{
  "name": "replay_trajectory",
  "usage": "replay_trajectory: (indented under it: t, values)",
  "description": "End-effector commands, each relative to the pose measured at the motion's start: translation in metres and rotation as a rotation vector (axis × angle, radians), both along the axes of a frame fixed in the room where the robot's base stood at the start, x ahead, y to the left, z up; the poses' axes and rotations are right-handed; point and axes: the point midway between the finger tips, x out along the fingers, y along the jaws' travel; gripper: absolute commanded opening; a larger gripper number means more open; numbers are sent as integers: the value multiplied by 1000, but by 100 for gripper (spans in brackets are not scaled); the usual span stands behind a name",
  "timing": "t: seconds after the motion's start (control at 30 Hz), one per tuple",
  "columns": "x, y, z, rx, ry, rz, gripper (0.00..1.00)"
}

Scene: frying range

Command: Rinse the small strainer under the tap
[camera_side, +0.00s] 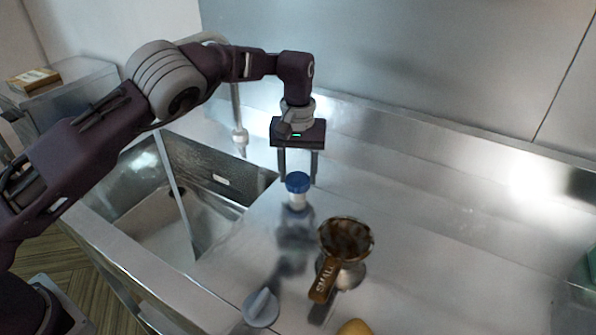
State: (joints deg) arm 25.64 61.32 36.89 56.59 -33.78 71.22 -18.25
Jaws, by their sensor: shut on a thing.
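The small strainer (346,240) has a brown, stained bowl and a brown handle marked "SMALL" pointing toward the front left. It rests on a shiny metal holder (353,273) on the counter. My gripper (298,181) is behind and to the left of it, pointing down, with its fingers on either side of a small jar with a blue lid (297,184). It is shut on that jar, and whether the jar touches the counter is hard to tell. The tap (239,137) hangs down behind the sink, left of my gripper; I cannot make out running water.
The steel sink (262,183) is open at the left, with a thin upright divider in it. A grey knob-like object (261,307) and a partly cut-off yellow object (355,327) lie at the front.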

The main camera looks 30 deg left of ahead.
Motion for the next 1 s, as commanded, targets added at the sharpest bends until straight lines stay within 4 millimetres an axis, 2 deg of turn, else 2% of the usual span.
replay_trajectory:
  t: [0.03, 0.07, 0.17, 0.47, 0.57, 0.8, 1.0]
  values:
    - [0, 0, 0, -1, 0, -1, 9]
    - [0, 0, 0, -1, 0, -1, 52]
    - [0, 0, 0, -1, 0, -1, 71]
    - [0, 0, 1, -1, 0, -1, 72]
    - [1, 0, 14, -2, -3, -2, 72]
    - [1, 0, 61, -1, -4, -2, 72]
    - [0, 0, 72, 0, 0, -1, 72]
